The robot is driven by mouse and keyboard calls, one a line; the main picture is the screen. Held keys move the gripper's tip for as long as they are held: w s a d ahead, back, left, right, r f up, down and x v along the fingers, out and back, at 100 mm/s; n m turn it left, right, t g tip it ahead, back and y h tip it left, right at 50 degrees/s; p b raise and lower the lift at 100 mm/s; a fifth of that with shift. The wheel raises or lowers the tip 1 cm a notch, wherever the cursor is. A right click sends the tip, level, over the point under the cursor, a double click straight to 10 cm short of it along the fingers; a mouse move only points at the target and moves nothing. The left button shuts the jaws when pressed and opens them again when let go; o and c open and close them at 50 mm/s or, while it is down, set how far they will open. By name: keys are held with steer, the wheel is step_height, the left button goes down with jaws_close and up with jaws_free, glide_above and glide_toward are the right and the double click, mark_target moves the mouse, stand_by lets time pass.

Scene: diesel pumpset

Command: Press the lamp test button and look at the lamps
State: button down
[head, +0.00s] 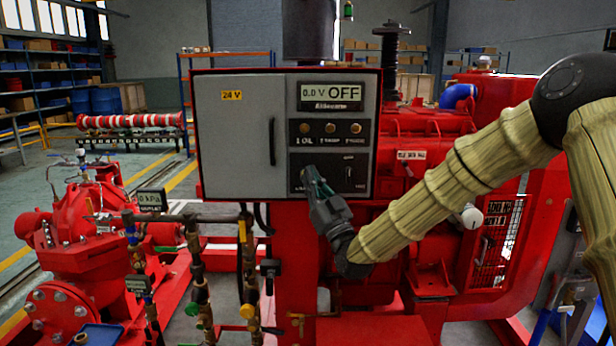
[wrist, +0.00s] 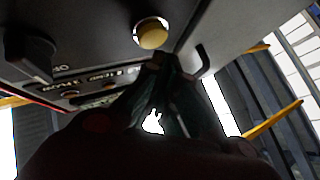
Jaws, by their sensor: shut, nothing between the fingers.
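A grey control cabinet (head: 235,150) carries a display (head: 331,95) reading 0.0 V and OFF. Below it is a row of three small amber-brown lamps (head: 330,128), which look dull, not brightly lit. My gripper (head: 309,170) is shut and empty, its tips at the left of the lower black panel. In the wrist view a round yellow button (wrist: 152,34) with a pale ring sits just above my gripper's tips (wrist: 166,62). I cannot tell whether they touch it. In the head view my gripper hides the button. Some lamps also show at the wrist view's left (wrist: 70,94).
A black rotary switch (wrist: 28,50) sits left of the button in the wrist view. The cabinet door's handle (head: 271,142) is close to my gripper's left. Pipes and valves (head: 195,265) stand below the cabinet. The red engine (head: 430,150) is behind my arm.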

steer(key=shift+w, duration=0.15)
steer(key=shift+w, duration=0.25)
steer(key=shift+w+b, duration=0.35)
steer(key=shift+w, duration=0.05)
stand_by(0.9)
steer(key=shift+s, duration=0.85)
steer(key=shift+s+b, duration=0.1)
steer(key=shift+b, duration=0.2)
steer(key=s+b, duration=0.1)
steer(key=s, duration=0.3)
steer(key=shift+s, duration=0.4)
stand_by(0.4)
